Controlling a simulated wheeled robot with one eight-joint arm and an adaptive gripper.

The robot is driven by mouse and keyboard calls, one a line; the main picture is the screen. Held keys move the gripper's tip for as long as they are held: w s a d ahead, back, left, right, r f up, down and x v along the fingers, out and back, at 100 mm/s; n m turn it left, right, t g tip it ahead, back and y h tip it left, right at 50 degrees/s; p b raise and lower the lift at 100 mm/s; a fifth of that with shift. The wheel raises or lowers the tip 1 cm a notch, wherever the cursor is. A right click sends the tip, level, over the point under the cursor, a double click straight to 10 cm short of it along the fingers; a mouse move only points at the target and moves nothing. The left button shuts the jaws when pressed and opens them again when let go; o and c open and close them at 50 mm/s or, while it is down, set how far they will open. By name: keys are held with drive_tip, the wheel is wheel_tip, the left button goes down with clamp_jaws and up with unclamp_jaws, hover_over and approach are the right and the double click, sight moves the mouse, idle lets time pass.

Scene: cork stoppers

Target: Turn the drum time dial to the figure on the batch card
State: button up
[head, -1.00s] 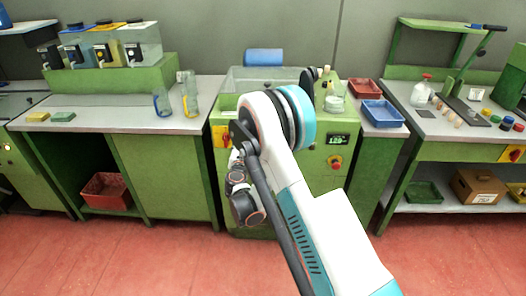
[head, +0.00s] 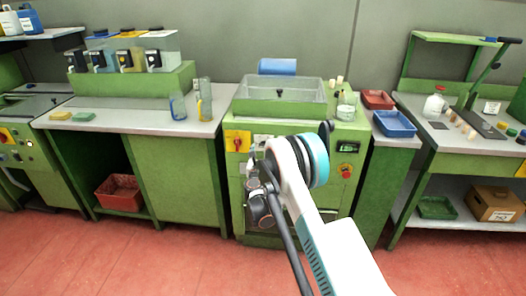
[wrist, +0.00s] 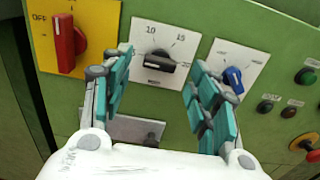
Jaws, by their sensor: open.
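In the wrist view, the black time dial (wrist: 160,62) sits on a white plate with figures 10 and 15 legible along its top. Its grip bar lies nearly level; I cannot tell the figure it points to. My gripper (wrist: 160,66) is open and empty. Its teal fingers stand left and right of the dial, in front of the panel; contact cannot be judged. In the head view, my arm hides most of the gripper and dial. The green drum machine (head: 242,196) stands in the middle. I cannot identify the batch card in any view.
A red switch (wrist: 66,42) on a yellow plate is left of the dial. A blue knob (wrist: 232,80) is right, behind the right finger. Benches flank the machine; red floor is clear in front.

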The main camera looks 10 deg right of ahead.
drive_tip(key=shift+b+x, duration=0.45)
drive_tip(key=shift+x, duration=1.5)
drive_tip(key=shift+c, duration=0.6)
drive_tip(key=c, duration=0.9)
